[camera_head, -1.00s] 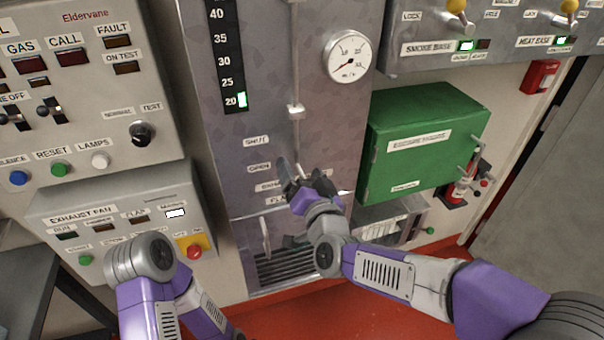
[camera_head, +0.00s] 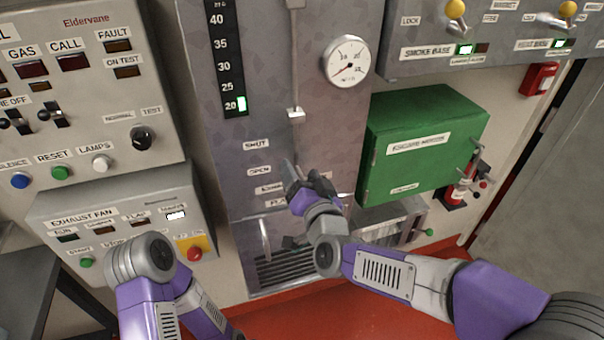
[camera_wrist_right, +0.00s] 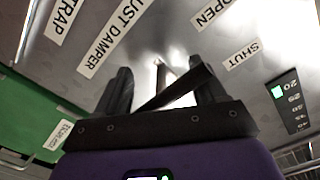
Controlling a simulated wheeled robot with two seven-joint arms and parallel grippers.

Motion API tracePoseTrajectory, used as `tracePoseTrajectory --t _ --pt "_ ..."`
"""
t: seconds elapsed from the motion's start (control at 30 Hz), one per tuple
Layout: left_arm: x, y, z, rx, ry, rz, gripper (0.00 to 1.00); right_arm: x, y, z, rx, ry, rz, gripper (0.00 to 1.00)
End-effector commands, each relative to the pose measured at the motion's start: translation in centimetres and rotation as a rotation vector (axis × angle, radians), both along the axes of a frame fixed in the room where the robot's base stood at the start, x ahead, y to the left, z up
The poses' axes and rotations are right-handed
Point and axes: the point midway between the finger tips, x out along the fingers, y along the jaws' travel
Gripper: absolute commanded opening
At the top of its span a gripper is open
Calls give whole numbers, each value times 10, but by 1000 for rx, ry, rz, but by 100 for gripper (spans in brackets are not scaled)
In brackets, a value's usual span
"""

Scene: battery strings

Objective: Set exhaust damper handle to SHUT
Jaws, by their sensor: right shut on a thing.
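The SHUT label (camera_head: 257,145) is above the OPEN label (camera_head: 259,171), both left of the gripper. The SHUT label (camera_wrist_right: 243,56) and OPEN label (camera_wrist_right: 213,13) show in the right wrist view too. I cannot tell the handle's exact angle. My left arm is at the lower left, its gripper out of view.
A green cabinet (camera_head: 422,145) stands out right of the gripper. A round gauge (camera_head: 348,62) and a vertical rod (camera_head: 297,70) are above. The exhaust fan box (camera_head: 120,222) is at left, with a red knob on a yellow plate (camera_head: 194,247). A vent grille (camera_head: 285,268) is below.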

Motion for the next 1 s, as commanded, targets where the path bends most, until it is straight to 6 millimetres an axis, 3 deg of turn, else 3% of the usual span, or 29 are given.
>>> tracePoseTrajectory --t 0.03,0.27,0.67,0.7,0.8,1.0 --pt "0 0 10 0 0 0 0 1 0 24 -5 -33 0 15" --pt "0 0 38 0 0 0 0 1 -1 68 -4 -39 -1 15" --pt "0 0 42 0 0 0 0 1 0 76 -4 -42 0 14" --pt "0 0 42 0 0 0 0 1 0 76 -4 -42 -1 72" --pt "0 0 42 0 0 0 0 1 -1 76 -3 -41 -3 88" --pt "0 0 42 0 0 0 0 2 -2 76 0 -39 -6 89"
